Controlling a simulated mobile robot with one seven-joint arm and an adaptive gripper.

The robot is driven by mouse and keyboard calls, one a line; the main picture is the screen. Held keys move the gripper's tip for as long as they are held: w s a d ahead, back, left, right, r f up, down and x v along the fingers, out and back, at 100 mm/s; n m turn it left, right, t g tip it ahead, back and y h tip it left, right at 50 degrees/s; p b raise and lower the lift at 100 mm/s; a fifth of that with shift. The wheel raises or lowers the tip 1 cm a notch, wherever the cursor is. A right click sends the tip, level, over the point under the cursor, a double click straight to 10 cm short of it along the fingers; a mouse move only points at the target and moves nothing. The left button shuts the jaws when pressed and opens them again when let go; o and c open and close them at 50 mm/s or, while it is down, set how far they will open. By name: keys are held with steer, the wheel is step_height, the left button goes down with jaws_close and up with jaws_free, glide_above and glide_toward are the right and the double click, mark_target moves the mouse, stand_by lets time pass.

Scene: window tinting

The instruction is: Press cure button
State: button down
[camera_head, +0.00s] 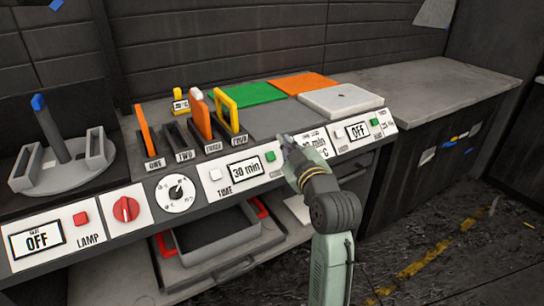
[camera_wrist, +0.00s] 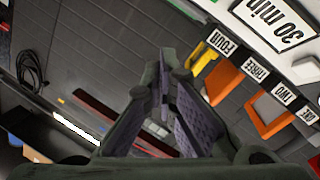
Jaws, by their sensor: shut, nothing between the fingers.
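The control panel runs along the front of the bench. A green button (camera_head: 270,156) sits right of the "30 min" TIME display (camera_head: 245,169), with a white button (camera_head: 215,175) on the display's left. Another green button (camera_head: 373,122) sits right of an "OFF" display (camera_head: 358,131). My gripper (camera_head: 287,143) is shut and empty in front of the panel, just right of the first green button, partly covering another display. Its closed fingers (camera_wrist: 165,85) show in the wrist view.
Orange and yellow handled tools (camera_head: 200,115) stand in labelled slots left of my gripper. Green (camera_head: 248,94) and orange (camera_head: 303,84) sheets and a pale block (camera_head: 341,100) lie behind. A red lamp button (camera_head: 81,218) is far left. The right countertop (camera_head: 430,90) is clear.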

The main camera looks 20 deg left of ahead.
mark_target(271, 156)
steer(key=shift+w+a+f+b, duration=0.65)
steer(key=shift+a+f, duration=0.15)
steer(key=shift+f, duration=0.2)
steer(key=shift+w+a+f+b, duration=0.6)
steer(key=shift+a+f, duration=0.25)
steer(key=shift+f, duration=0.15)
steer(key=shift+w+a+f+b, duration=0.65)
steer(key=shift+a+f, duration=0.15)
steer(key=shift+f, duration=0.2)
steer(key=shift+f, duration=0.15)
steer(key=shift+w+a+f, duration=0.15)
steer(key=shift+a, duration=0.05)
steer(key=shift+w+a+f+b, duration=0.25)
steer(key=shift+f+b, duration=0.1)
steer(key=shift+b, duration=0.1)
steer(key=shift+s+r, duration=0.1)
steer(key=shift+s+d+r+p, duration=0.35)
steer(key=shift+d+r, duration=0.1)
steer(key=shift+r, duration=0.05)
steer(key=shift+r, duration=0.1)
